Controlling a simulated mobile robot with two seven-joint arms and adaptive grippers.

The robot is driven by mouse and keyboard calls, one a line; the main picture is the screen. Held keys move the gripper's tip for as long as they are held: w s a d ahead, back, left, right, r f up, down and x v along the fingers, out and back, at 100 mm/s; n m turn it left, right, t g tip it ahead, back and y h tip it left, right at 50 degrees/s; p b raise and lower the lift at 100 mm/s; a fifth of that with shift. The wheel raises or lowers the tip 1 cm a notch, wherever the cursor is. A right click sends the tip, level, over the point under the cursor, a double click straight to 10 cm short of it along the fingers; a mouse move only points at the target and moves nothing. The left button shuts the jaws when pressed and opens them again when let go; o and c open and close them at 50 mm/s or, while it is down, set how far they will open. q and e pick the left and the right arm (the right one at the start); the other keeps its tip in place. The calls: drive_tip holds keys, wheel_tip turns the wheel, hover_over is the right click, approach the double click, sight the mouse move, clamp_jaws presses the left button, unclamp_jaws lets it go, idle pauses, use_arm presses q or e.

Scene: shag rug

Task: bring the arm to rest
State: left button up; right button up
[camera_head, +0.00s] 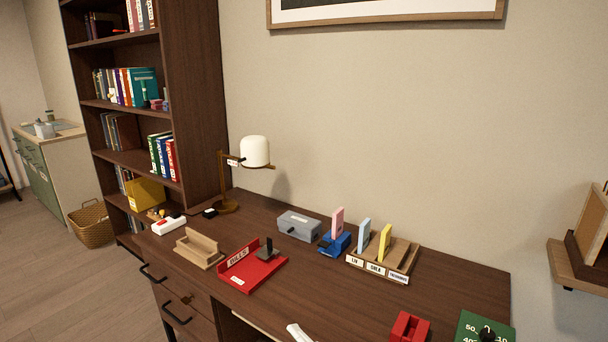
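Neither of my grippers can be made out in the head view. A small white piece (298,332) shows at the bottom edge, cut off by the frame; I cannot tell what it is. The dark wooden desk (330,290) fills the lower middle. On it are a red tray (262,274) with a small dark upright part, a wooden holder (199,248), a grey box (299,225), a blue holder (335,243) with a pink card, and a labelled wooden rack (397,264) with a blue and a yellow card standing in it.
A lamp (254,152) and a white power strip (168,225) are at the desk's left end. A red block (409,327) and a green board (484,329) are at the front right. A tall bookshelf (190,95) stands left, a wall shelf (580,267) right. The desk's right rear is clear.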

use_arm(q)
drive_tip(key=shift+s+d+r+p, duration=0.1)
drive_tip(key=shift+s+d+p, duration=0.05)
drive_tip(key=shift+s+p, duration=0.25)
use_arm(e)
drive_tip(key=s+d+f+m+g+h, duration=0.2)
drive_tip(key=s+d+f+m+h, duration=0.3)
drive_tip(key=d+f, duration=0.6)
drive_tip(key=s+d+f+m+g+h, duration=0.3)
drive_tip(key=s+d+f+m+h, duration=0.2)
drive_tip(key=s+d+f+m, duration=0.5)
wheel_tip(320, 180, down, 5)
drive_tip(key=shift+s+d+f+h, duration=0.15)
drive_tip(key=shift+s+d+h, duration=0.4)
drive_tip(key=shift+s, duration=0.55)
use_arm(q)
drive_tip(key=shift+w+r, duration=0.15)
drive_tip(key=shift+r, duration=0.05)
use_arm(e)
drive_tip(key=shift+d, duration=0.1)
drive_tip(key=shift+c, duration=0.3)
drive_tip(key=c, duration=0.7)
use_arm(q)
drive_tip(key=shift+f, duration=0.15)
use_arm(e)
clamp_jaws()
